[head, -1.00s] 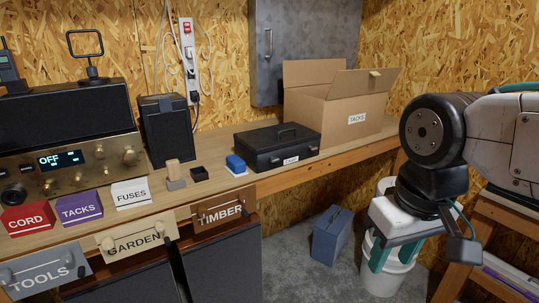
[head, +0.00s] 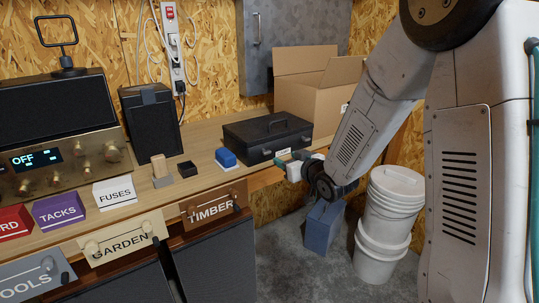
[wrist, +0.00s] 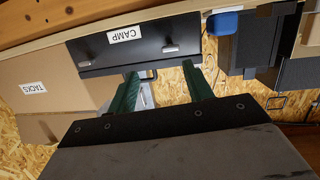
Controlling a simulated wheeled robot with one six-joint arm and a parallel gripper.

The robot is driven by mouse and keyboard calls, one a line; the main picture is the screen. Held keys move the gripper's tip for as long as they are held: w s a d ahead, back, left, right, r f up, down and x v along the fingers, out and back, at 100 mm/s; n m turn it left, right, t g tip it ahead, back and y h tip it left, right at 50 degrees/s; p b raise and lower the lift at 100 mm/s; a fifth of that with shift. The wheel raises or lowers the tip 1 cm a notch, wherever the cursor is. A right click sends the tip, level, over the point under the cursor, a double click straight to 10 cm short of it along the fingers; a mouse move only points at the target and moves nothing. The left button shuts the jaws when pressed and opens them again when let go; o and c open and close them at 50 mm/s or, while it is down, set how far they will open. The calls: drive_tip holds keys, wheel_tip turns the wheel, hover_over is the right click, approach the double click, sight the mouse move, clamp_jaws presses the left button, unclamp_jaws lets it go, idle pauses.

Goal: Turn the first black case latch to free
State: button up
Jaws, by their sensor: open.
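The black case (head: 262,131) stands shut on the bench, handle on its lid. In the wrist view the case (wrist: 150,42) appears upside down, with a CAMP label (wrist: 124,34) on its front. Two small silvery latches show on that face: one at the right (wrist: 170,49) and one at the left (wrist: 113,65). My gripper (head: 295,163) is at the case's front right in the head view. Its green fingers (wrist: 160,76) are spread and empty in the wrist view, with the right latch in line with the gap. I cannot tell whether a finger touches the case.
A blue block (head: 226,157) sits left of the case. An open cardboard TACKS box (head: 300,97) stands behind it, right. Small holders (head: 187,169) stand further left. White buckets (head: 385,220) and a blue case (head: 322,226) are on the floor below my arm.

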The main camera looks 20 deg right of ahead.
sight(268, 153)
drive_tip(key=w+a, duration=0.1)
drive_tip(key=w, duration=0.1)
drive_tip(key=w+a+f+t+y, duration=0.1)
drive_tip(key=w, duration=0.2)
drive_tip(key=w+a+y, duration=0.1)
drive_tip(key=w, duration=0.2)
drive_tip(key=shift+w+a+f+t, duration=0.1)
drive_tip(key=shift+a+f+t, duration=0.15)
drive_tip(key=shift+f+t, duration=0.15)
drive_tip(key=shift+r, duration=0.1)
drive_tip(key=c, duration=1)
